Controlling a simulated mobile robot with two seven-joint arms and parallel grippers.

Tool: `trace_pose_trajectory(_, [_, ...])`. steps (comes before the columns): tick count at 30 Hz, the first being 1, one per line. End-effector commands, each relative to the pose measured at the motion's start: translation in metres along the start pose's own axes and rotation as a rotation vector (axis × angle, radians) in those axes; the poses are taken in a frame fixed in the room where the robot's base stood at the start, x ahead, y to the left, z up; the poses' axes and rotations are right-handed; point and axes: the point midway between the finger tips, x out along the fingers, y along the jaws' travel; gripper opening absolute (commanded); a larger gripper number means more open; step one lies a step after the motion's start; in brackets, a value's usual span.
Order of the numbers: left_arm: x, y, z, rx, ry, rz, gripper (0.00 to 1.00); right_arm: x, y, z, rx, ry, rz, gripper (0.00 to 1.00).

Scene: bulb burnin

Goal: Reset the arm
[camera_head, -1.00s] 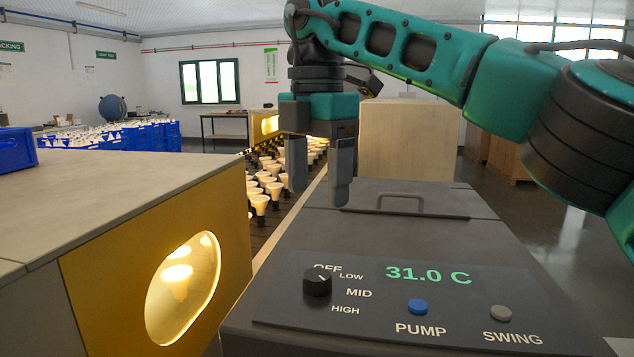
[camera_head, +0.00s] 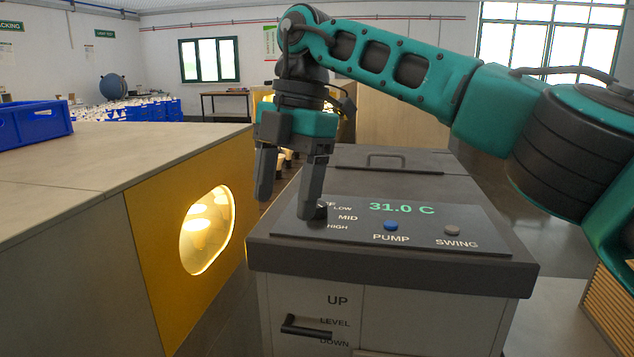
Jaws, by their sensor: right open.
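My right gripper (camera_head: 286,190) points down, its two dark fingers apart with nothing seen between them. Its right finger hangs in front of the left part of the black control panel (camera_head: 470,230) and covers part of the dial (camera_head: 321,209) and the OFF label. Whether that finger touches the dial or panel, I cannot tell. The panel reads 31.0 C and has a blue PUMP button (camera_head: 391,225) and a grey SWING button (camera_head: 452,230). My left gripper is not in view.
A yellow-sided housing (camera_head: 150,255) with a glowing oval window stands at the left, a blue crate (camera_head: 35,124) on its top. The grey cabinet's front has a black lever (camera_head: 305,327) beside UP, LEVEL and DOWN. A handle (camera_head: 398,161) lies on the cabinet top.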

Motion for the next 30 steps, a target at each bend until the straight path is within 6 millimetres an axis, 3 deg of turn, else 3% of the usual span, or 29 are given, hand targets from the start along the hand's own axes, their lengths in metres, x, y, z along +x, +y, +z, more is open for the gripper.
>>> trace_pose_trajectory(1, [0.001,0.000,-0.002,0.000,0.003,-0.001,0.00,0.022,0.006,-0.007,-0.048,0.080,0.021,0.69])
trace_pose_trajectory(3, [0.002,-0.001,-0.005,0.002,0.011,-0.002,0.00,0.046,0.015,-0.022,-0.118,0.189,0.067,0.69])
trace_pose_trajectory(9, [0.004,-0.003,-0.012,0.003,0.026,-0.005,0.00,0.104,0.037,-0.079,-0.285,0.565,0.286,0.69])
trace_pose_trajectory(13, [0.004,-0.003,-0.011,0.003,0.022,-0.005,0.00,0.120,0.046,-0.111,-0.322,0.815,0.499,0.69])
trace_pose_trajectory(17, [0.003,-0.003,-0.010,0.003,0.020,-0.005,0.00,0.123,0.052,-0.128,-0.281,1.026,0.739,0.69])
trace_pose_trajectory(20, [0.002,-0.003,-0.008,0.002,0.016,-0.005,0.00,0.121,0.054,-0.127,-0.196,1.151,0.934,0.69])
trace_pose_trajectory(23, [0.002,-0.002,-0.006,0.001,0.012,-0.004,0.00,0.121,0.052,-0.113,-0.066,1.238,1.127,0.69])
trace_pose_trajectory(30, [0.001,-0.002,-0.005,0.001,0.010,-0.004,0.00,0.147,0.027,-0.043,0.392,1.273,1.518,0.69])
